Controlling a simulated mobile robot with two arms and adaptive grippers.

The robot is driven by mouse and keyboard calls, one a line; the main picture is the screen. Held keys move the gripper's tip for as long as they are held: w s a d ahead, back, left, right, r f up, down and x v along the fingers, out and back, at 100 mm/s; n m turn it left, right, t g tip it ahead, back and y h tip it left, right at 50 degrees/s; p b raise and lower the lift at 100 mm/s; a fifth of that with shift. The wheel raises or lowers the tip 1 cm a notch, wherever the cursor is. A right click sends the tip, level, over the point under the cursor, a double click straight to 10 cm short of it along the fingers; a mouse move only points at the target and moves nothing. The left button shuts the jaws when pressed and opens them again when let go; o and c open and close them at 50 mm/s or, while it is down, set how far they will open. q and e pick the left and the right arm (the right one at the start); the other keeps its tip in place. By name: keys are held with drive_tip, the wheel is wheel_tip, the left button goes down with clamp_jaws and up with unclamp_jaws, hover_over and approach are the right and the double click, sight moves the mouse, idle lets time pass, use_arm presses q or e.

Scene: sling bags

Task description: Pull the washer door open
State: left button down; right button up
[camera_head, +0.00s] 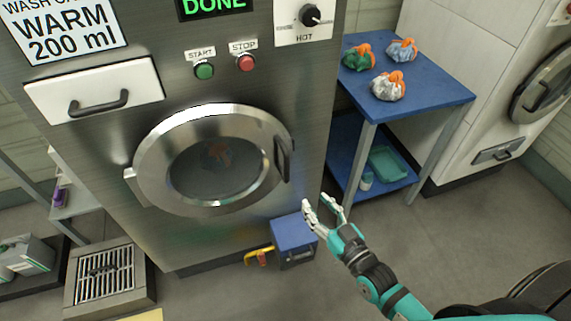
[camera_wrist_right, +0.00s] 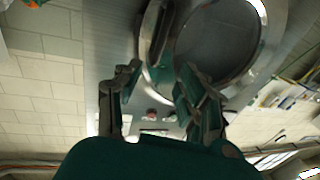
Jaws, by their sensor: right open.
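The washer door (camera_head: 222,162) is a round steel ring with dark glass, closed on the steel washer front. Its dark vertical handle (camera_head: 282,160) is on the right side of the ring, and the hinge is on the left. An orange-topped bag shows dimly through the glass. My right gripper (camera_head: 325,205) is open and empty, below and to the right of the handle and apart from it. In the right wrist view the open fingers (camera_wrist_right: 157,90) point toward the door (camera_wrist_right: 225,40) and its handle (camera_wrist_right: 160,30). My left gripper is not in view.
A blue table (camera_head: 425,88) with several orange-tied bags (camera_head: 388,86) stands right of the washer. A blue box (camera_head: 293,232) and yellow valve (camera_head: 258,256) sit low at the washer's base. A floor drain (camera_head: 105,275) is at left. The floor in front is open.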

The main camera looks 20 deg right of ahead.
sight(288, 168)
drive_tip(key=x, duration=1.4)
drive_tip(key=shift+w+a+f, duration=0.1)
drive_tip(key=shift+w, duration=0.4)
drive_tip(key=shift+a, duration=0.1)
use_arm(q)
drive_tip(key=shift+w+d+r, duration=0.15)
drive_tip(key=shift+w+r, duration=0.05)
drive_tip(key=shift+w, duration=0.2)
use_arm(e)
clamp_jaws()
